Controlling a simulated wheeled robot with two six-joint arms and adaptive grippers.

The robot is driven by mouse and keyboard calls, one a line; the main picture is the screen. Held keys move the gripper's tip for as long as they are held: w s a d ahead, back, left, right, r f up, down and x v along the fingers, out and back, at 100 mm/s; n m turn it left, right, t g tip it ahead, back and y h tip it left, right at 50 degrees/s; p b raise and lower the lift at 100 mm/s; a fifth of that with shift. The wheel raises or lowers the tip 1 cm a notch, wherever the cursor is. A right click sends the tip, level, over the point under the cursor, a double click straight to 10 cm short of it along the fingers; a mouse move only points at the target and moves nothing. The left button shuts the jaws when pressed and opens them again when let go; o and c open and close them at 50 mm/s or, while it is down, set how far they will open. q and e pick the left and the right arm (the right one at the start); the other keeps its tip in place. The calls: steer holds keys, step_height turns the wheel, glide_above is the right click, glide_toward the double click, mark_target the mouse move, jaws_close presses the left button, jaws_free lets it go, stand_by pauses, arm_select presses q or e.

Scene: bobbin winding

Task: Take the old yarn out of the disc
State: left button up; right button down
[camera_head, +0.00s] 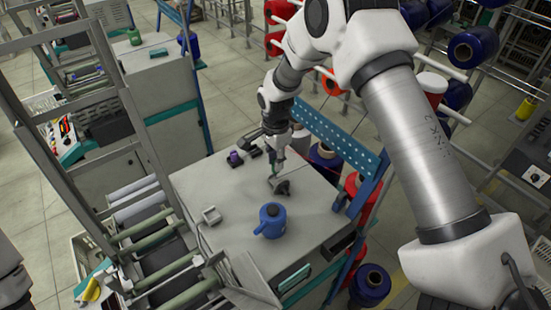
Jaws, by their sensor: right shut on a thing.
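My right arm comes in from the upper right and reaches down to the grey machine top. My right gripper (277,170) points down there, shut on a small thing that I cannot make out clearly. Just below it, a small dark grey fitting (281,187) sits on the machine top; the disc and the old yarn cannot be told apart at this size. A small purple bobbin (234,158) stands to the left of the gripper. My left gripper is not in view.
The grey machine top (240,200) is mostly bare. A small grey block (211,215) lies near its left edge. A blue perforated rack (335,142) rises along the right side, with red and blue yarn spools (370,282) beyond it. Rollers (150,228) lie to the left.

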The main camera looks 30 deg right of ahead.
steer(key=shift+f, duration=0.25)
steer(key=shift+f+b, duration=0.5)
steer(key=shift+f, duration=0.25)
steer(key=shift+f, duration=0.35)
steer(key=shift+f+b, duration=0.5)
steer(key=shift+f, duration=0.15)
steer(key=shift+r+p, duration=1.3)
steer(key=shift+r, duration=0.25)
